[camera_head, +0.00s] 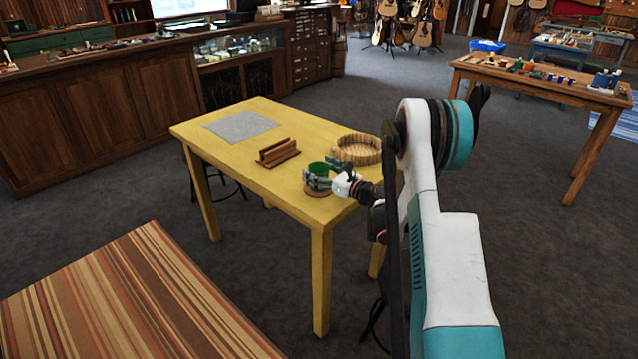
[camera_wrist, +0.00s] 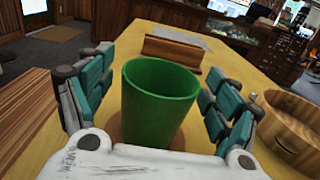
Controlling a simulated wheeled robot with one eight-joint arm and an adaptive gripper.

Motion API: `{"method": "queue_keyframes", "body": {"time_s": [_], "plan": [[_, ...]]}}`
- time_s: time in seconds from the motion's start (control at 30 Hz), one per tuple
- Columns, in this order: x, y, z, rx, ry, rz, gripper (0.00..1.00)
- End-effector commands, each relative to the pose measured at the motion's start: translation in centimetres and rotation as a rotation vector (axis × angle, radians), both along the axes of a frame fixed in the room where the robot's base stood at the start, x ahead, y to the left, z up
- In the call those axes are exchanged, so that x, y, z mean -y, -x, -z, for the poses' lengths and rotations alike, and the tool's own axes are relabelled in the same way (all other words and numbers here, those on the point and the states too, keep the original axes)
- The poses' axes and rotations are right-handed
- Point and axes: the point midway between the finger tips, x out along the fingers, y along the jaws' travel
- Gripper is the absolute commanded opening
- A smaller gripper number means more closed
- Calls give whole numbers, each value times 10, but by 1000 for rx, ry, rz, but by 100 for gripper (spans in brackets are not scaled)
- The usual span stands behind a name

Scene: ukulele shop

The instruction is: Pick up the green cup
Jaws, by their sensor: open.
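The green cup (camera_wrist: 158,105) stands upright on the yellow table, close in front of the wrist camera. It also shows in the head view (camera_head: 319,169), near the table's front right part, partly hidden by my gripper. My gripper (camera_head: 318,181) is open around the cup, with one finger on each side. In the wrist view my gripper (camera_wrist: 155,103) shows teal and grey fingers left and right of the cup, with a visible gap on each side. A round brown patch or coaster (camera_head: 317,191) shows under the cup.
On the yellow table (camera_head: 215,146), a wooden holder (camera_head: 277,153) stands behind the cup. A round wooden tray (camera_head: 359,149) is close to its right. A grey mat (camera_head: 240,126) lies at the far left. A striped surface (camera_head: 120,300) is at the front left.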

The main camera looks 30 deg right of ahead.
Motion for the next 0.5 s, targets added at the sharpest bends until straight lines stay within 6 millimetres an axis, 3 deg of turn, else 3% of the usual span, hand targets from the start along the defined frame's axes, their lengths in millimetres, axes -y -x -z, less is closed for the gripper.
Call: {"method": "queue_keyframes", "body": {"time_s": [0.2, 0.4, 0.5], "plan": [[0, 0, -1, 0, 0, 0, 80], [0, 0, -1, 0, 0, 0, 37], [0, 0, -1, 0, 0, 0, 37]]}}
